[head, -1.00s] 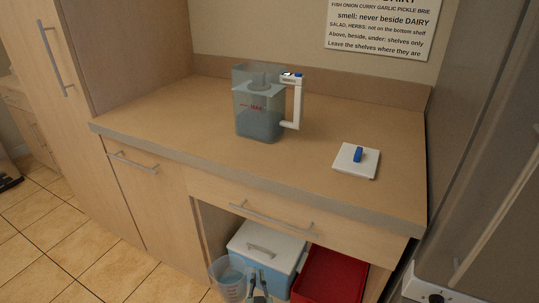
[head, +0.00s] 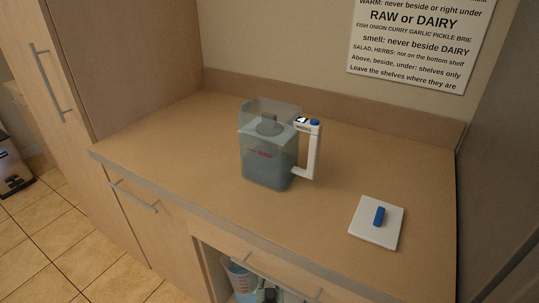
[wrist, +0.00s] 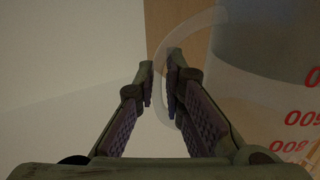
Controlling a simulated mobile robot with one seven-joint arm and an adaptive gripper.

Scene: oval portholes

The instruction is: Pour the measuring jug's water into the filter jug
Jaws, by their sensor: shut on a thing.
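The measuring jug (head: 239,277) is clear with bluish water in it, low at the bottom edge of the head view, in front of the cabinet and below the worktop. In the wrist view its wall with red numbers (wrist: 290,85) is at the right. My gripper (wrist: 161,88) is shut on its clear handle; the gripper also shows at the bottom of the head view (head: 268,292), partly cut off. The filter jug (head: 268,165) stands upright on the worktop, open on top, with a grey filter part inside, a red mark and a white handle at its right.
The white lid (head: 367,231) with a blue grip lies on the worktop (head: 175,140) right of the filter jug. The worktop left of the filter jug is clear.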

